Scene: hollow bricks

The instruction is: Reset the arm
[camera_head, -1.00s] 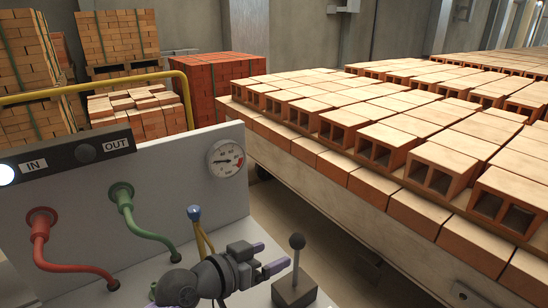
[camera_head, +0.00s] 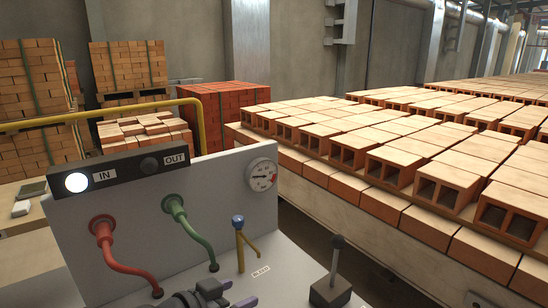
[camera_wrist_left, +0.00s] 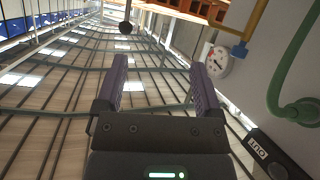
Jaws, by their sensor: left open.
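My left gripper (camera_head: 238,293) shows at the bottom edge of the head view, low in front of the control panel (camera_head: 150,215). Its two purple fingers are apart, with nothing between them. The left wrist view shows the same open, empty fingers (camera_wrist_left: 160,65). The black-knobbed lever (camera_head: 334,262) stands on its dark block to the right of the gripper, with a clear gap. Most of my left arm is cut off by the lower frame edge. My right gripper is in neither view.
The panel carries a red hose (camera_head: 125,262), a green hose (camera_head: 193,237), a blue-topped valve (camera_head: 239,232) and a gauge (camera_head: 262,175). Rows of hollow bricks (camera_head: 380,150) fill the right side. A yellow rail (camera_head: 90,113) runs behind the panel.

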